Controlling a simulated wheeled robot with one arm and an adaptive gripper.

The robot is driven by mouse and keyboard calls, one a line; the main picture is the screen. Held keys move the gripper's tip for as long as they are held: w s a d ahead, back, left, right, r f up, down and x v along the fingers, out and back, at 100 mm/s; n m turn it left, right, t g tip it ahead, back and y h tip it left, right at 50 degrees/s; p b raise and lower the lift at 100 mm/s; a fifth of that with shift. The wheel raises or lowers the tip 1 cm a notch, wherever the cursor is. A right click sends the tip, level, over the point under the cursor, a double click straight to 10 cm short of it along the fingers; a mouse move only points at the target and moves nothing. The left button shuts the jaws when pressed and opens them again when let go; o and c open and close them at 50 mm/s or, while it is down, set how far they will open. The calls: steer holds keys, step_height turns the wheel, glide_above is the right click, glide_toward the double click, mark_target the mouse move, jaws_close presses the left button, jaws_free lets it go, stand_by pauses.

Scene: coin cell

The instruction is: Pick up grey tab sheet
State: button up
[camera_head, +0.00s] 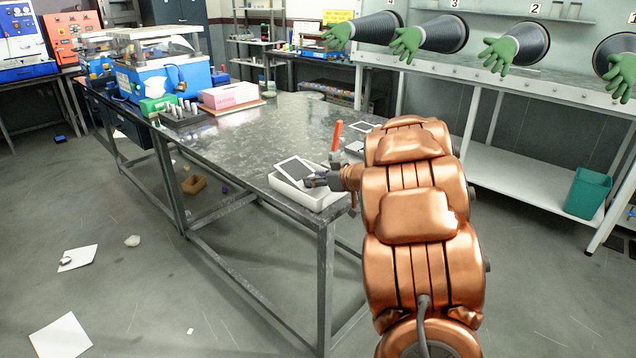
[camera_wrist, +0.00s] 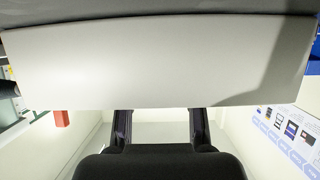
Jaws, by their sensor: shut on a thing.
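The grey tab sheet (camera_head: 295,168), a small flat piece with a pale border and a dark grey middle, is tilted above a white open tray (camera_head: 318,202) at the table's near corner. My gripper (camera_head: 312,180) is at the sheet's right edge, shut on it. In the wrist view the sheet (camera_wrist: 150,60) shows as a broad pale panel across the top, beyond the fingers (camera_wrist: 160,125). The tray's pale inside (camera_wrist: 160,133) lies below them. The fingertips' contact with the sheet is hidden behind the panel.
The metal table (camera_head: 235,145) is mostly clear in its middle. An orange-red upright object (camera_head: 338,134) stands close behind my gripper. A pink box (camera_head: 230,95) and a blue machine (camera_head: 160,80) stand at the far left. A glove box (camera_head: 545,85) runs along the right.

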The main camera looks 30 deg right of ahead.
step_height(320, 180, up, 2)
steer(key=s+a+r+b, duration=0.1)
steer(key=s+a+b, duration=0.15)
steer(key=s, duration=0.45)
steer(key=s+a+r+b, duration=0.1)
steer(key=s+a+b, duration=0.15)
steer(key=s, duration=0.55)
step_height(320, 180, up, 4)
steer(key=r+g+p, duration=0.1)
steer(key=g+p, duration=0.2)
steer(key=p, duration=0.6)
glide_above(315, 191)
steer(key=s, duration=0.3)
steer(key=shift+h, duration=0.4)
steer(key=f, duration=0.3)
steer(key=f+p, duration=0.1)
steer(key=f, duration=0.6)
steer(key=shift+s+d, duration=0.15)
steer(key=shift+d, duration=0.25)
steer(key=shift+f, duration=0.1)
steer(key=shift+f, duration=0.2)
steer(key=o, duration=1)
steer(key=shift+r, duration=0.1)
